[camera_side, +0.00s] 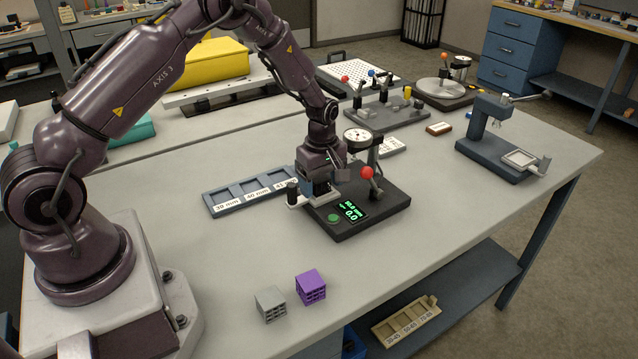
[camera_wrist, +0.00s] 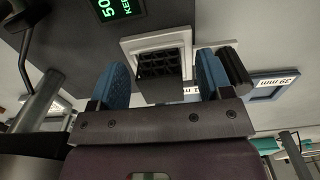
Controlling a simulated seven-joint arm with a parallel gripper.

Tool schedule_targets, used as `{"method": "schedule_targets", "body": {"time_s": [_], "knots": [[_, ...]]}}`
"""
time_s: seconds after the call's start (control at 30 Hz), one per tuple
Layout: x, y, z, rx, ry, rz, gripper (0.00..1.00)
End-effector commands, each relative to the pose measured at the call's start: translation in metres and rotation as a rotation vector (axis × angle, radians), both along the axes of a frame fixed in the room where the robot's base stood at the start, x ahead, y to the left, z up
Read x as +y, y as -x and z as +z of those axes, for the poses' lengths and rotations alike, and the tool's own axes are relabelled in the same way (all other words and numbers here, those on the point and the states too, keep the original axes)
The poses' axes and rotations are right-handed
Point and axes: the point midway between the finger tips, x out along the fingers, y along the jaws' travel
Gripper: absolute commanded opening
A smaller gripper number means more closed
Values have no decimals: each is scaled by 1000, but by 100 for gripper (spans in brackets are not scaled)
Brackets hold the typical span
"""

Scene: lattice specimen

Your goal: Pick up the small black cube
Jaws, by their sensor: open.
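The small black cube (camera_wrist: 160,66) has a lattice face and shows in the wrist view, set against a pale square holder (camera_wrist: 134,43). My gripper (camera_wrist: 163,72) has its two blue-padded fingers apart, one on each side of the cube. I cannot tell whether either finger touches it. In the side view my gripper (camera_side: 321,190) is down at the left side of a dark gauge base (camera_side: 385,207), over the pale holder (camera_side: 297,201). The cube is mostly hidden by the gripper there.
The gauge has a round dial (camera_side: 357,139), a red ball knob (camera_side: 367,173) and a lit display (camera_side: 350,211). A blue labelled tray (camera_side: 215,205) lies to its left. Grey (camera_side: 270,304) and purple (camera_side: 310,287) lattice cubes stand near the front edge.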

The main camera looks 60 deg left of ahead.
Motion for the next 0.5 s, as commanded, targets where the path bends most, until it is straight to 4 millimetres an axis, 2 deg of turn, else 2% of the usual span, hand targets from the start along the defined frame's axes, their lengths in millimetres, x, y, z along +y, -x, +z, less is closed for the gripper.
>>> {"method": "schedule_targets", "body": {"time_s": [0.23,0.27,0.47,0.5], "knots": [[0,0,-2,-2,0,0,72],[0,0,-2,-1,0,0,68],[0,0,-2,-1,0,0,22],[0,0,-2,-1,0,0,20]]}}
